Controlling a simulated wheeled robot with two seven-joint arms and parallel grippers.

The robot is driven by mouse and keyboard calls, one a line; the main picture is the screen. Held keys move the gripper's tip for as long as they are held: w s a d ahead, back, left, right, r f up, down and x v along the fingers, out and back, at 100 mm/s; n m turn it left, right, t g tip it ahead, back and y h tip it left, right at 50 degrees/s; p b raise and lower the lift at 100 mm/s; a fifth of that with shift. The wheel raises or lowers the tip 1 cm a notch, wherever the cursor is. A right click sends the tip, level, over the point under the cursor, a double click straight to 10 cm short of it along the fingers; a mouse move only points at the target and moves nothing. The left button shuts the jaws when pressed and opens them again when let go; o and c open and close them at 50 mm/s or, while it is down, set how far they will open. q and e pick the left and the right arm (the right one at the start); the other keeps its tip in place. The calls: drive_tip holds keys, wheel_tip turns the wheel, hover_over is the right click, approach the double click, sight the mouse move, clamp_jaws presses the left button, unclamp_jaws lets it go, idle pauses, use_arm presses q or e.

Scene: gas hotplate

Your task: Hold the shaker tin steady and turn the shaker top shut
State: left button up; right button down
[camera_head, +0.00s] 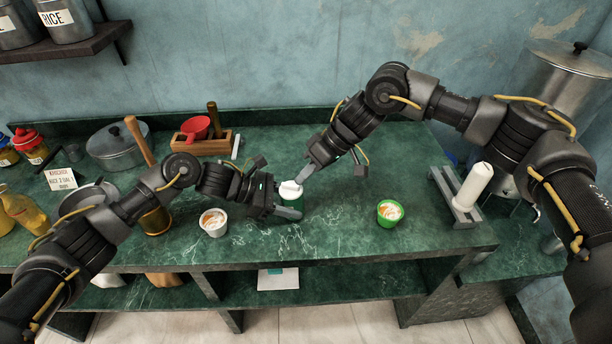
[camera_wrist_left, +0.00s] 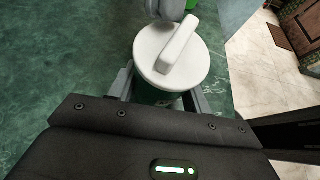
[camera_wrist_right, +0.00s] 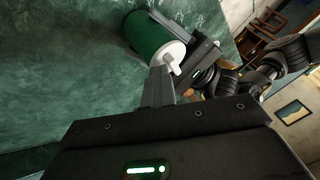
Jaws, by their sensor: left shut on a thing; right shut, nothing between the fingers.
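The shaker tin (camera_head: 291,202) is a green cylinder standing on the green counter. Its white shaker top (camera_head: 290,189) sits on it and has a raised bar, clear in the left wrist view (camera_wrist_left: 176,55). My left gripper (camera_head: 287,211) is shut around the tin's body from the left. My right gripper (camera_head: 302,177) is shut and empty; its fingertips are beside the raised bar, and in the right wrist view (camera_wrist_right: 160,75) they look to touch or nearly touch it. In that view the tin's green body (camera_wrist_right: 152,36) is in plain sight.
A white bowl (camera_head: 213,223) stands left of the tin, and a green bowl (camera_head: 390,213) stands to the right. A grey holder with a white roll (camera_head: 472,187) is farther right. A wooden rack with a red scoop (camera_head: 195,127) is behind. Counter between tin and green bowl is clear.

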drive_tip(key=w+d, duration=0.2)
drive_tip(key=w, duration=0.1)
drive_tip(key=shift+w+d+r, duration=0.25)
drive_tip(key=shift+d+r, duration=0.05)
drive_tip(key=shift+r, duration=0.05)
drive_tip(key=c, duration=2.2)
unclamp_jaws()
drive_tip(key=v, duration=0.6)
drive_tip(key=w+v, duration=0.1)
drive_tip(key=v, duration=0.2)
drive_tip(key=shift+w+a+r, duration=0.1)
drive_tip(key=c, duration=1.7)
unclamp_jaws()
drive_tip(key=shift+n, duration=0.3)
drive_tip(key=shift+o, duration=0.9)
drive_tip(key=shift+a+f+n, duration=0.1)
drive_tip(key=shift+f+n, duration=0.4)
drive_tip(key=shift+f, duration=0.05)
drive_tip(key=m+t+y, duration=0.5)
drive_tip(key=m+y, duration=0.5)
drive_tip(key=m, duration=2.2)
approach(291, 188)
drive_tip(key=x, duration=0.7)
drive_tip(key=shift+w+a+r, duration=0.2)
drive_tip(key=shift+w+a, duration=0.05)
drive_tip(key=shift+w, duration=0.1)
